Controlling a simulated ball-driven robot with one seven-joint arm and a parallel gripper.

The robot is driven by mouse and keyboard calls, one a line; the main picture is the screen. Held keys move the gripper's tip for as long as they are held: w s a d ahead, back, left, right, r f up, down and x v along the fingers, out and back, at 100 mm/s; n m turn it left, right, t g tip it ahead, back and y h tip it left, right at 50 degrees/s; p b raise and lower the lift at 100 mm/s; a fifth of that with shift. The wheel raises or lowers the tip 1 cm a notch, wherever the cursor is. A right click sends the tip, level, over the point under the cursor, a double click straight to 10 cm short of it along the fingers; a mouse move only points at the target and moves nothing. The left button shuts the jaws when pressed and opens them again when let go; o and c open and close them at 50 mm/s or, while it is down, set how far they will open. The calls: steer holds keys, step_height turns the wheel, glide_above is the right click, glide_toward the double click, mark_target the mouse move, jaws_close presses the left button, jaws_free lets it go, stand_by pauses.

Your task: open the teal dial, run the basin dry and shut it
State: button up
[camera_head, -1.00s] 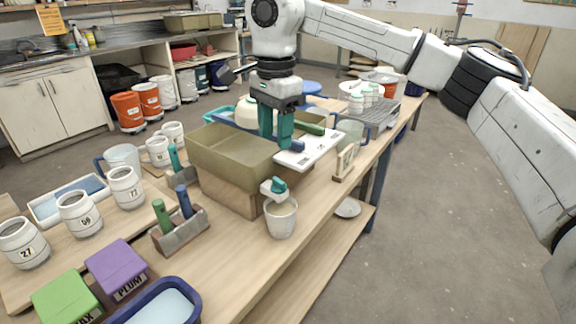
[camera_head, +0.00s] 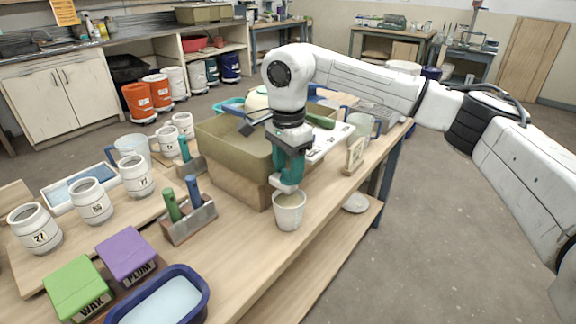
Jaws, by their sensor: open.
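The olive basin (camera_head: 221,145) stands on a wooden block on the bench. Its tap spout (camera_head: 284,185) sticks out at the front, over a white bucket (camera_head: 289,213) on the bench edge. My gripper (camera_head: 289,172) is open and points down at the tap, right above the bucket. The teal dial is hidden behind the teal fingers, so I cannot tell how it is turned or whether the fingers touch it. The basin's contents are not clear in this view.
A wooden rack with green and blue handles (camera_head: 188,218) stands left of the bucket. A white board (camera_head: 330,142) lies on the basin's right side, and a small wooden number stand (camera_head: 354,156) is to the right. Numbered white jars (camera_head: 92,201) stand at left. A blue tub (camera_head: 160,301) is at the front.

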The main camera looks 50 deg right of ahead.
steer(key=c, duration=0.8)
steer(key=shift+o, duration=0.2)
